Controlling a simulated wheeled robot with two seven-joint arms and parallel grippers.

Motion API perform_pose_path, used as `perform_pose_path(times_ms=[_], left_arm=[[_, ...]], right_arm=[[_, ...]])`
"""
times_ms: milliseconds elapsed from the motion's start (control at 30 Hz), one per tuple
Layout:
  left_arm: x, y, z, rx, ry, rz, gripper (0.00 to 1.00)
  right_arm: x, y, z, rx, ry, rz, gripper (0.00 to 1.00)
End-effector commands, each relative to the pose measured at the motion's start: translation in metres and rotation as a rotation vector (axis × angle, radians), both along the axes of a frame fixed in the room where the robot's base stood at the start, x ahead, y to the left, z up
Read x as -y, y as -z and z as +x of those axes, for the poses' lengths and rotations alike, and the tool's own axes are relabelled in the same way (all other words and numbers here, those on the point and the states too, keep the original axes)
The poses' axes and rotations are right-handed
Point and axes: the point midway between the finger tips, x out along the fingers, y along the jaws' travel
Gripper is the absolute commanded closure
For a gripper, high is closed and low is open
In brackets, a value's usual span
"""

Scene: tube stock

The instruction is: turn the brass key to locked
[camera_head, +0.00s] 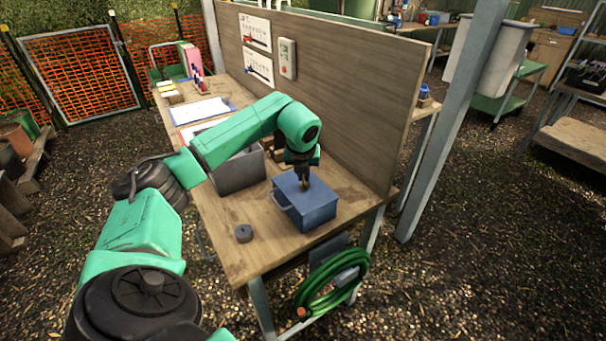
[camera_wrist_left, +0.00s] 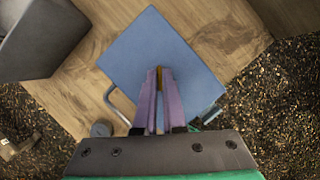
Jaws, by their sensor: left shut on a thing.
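A blue metal box (camera_head: 308,208) with a handle on its left side stands near the front end of the wooden workbench. My left gripper (camera_head: 304,184) points straight down over the top of the box. Its fingers are shut on the brass key (camera_head: 304,187), of which only a small part shows. In the left wrist view the box top (camera_wrist_left: 190,60) fills the middle, and the key (camera_wrist_left: 160,76) shows as a thin brass strip between the fingertips (camera_wrist_left: 160,82). The keyhole and the key's angle are hidden by the fingers. My right gripper is not in view.
A dark round puck (camera_head: 244,233) lies on the bench left of the box. A grey open bin (camera_head: 240,172) stands behind the box. A wooden back panel (camera_head: 350,90) rises along the bench's right side. A coiled green hose (camera_head: 335,285) hangs at the front end.

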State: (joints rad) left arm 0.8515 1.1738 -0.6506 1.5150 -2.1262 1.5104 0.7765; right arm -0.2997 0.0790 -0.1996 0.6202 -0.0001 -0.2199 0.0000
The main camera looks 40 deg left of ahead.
Motion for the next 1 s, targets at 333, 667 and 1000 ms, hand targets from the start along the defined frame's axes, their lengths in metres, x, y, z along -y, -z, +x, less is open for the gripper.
perform_pose_path(times_ms=[333, 667, 1000], left_arm=[[0.0013, -0.0029, 0.0034, 0.009, -0.325, 0.000, 1.00], [0.0018, -0.0026, 0.0044, 0.008, -0.567, -0.002, 1.00], [0.0020, -0.0021, 0.0045, 0.006, -0.674, -0.003, 1.00]], right_arm=[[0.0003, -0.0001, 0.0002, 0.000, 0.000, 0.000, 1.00], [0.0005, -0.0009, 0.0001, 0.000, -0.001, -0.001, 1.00], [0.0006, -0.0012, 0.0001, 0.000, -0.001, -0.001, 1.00]])
